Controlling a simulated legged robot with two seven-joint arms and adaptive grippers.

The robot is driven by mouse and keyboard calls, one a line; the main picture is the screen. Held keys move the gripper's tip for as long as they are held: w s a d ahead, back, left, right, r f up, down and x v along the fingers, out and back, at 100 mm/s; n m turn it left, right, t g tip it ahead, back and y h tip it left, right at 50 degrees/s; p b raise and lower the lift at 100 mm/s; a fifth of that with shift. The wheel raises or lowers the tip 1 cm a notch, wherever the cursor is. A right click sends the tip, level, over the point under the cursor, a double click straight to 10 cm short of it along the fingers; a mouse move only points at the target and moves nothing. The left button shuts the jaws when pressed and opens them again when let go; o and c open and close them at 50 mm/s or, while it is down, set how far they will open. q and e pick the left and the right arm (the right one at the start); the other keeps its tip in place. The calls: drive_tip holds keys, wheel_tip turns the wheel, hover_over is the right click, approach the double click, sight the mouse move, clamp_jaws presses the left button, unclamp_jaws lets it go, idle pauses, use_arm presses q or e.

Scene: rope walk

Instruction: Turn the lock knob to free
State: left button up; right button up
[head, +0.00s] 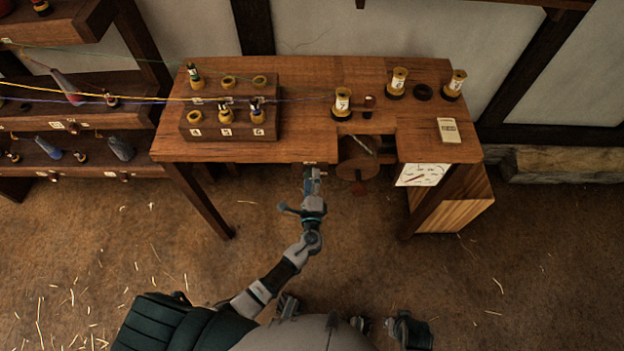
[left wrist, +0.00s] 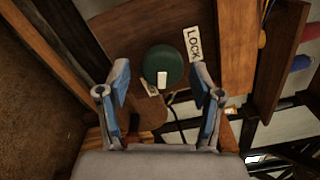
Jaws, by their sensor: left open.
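The lock knob (left wrist: 158,60) is a round, dark green disc with a white mark, on a brown wooden face in the left wrist view. The white mark points toward the bottom of that picture. A white label reading LOCK (left wrist: 193,46) is to the right of the knob. My left gripper (left wrist: 161,84) is open, one blue-lined finger on each side of the knob, with no clear contact. In the head view my left gripper (head: 313,177) is at the front edge of the wooden table (head: 270,152); the knob is not visible there. I cannot make out my right gripper.
A peg block (head: 229,118) with numbered holders stands on the table's left. A dial (head: 422,175) hangs below the front edge.

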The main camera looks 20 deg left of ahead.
use_arm(q)
drive_tip(key=v, duration=1.1)
drive_tip(key=shift+s, duration=0.35)
drive_tip(key=shift+d+f, duration=0.1)
drive_tip(key=shift+f, duration=0.05)
drive_tip(key=s+a+f+n+g+p, duration=0.1)
drive_tip(key=s+a+f+n+g, duration=0.25)
drive_tip(key=f, duration=0.35)
drive_tip(key=s+a+f+n+g+h+p, duration=0.1)
drive_tip(key=s+a+f+n+g+p, duration=0.1)
drive_tip(key=s+f+g, duration=0.3)
drive_tip(key=s+a+f+n+g+p, duration=0.1)
drive_tip(key=s+a+f+n+g, duration=0.15)
drive_tip(key=f, duration=0.55)
drive_tip(key=s+f+n+g+h+p, duration=0.1)
drive_tip(key=s+f+n+g+h, duration=0.1)
drive_tip(key=s+f+n, duration=0.2)
drive_tip(key=s+a+f+n+g+h+p, duration=0.1)
drive_tip(key=s+f+n, duration=0.3)
drive_tip(key=s, duration=0.7)
drive_tip(key=shift+a+f+n+g+h, duration=0.35)
drive_tip(key=shift+g+h, duration=0.25)
drive_tip(key=shift+g, duration=0.3)
use_arm(e)
drive_tip(key=s+f, duration=0.4)
drive_tip(key=f, duration=1.1)
drive_tip(key=shift+s+d+g, duration=0.2)
drive_tip(key=shift+g, duration=0.1)
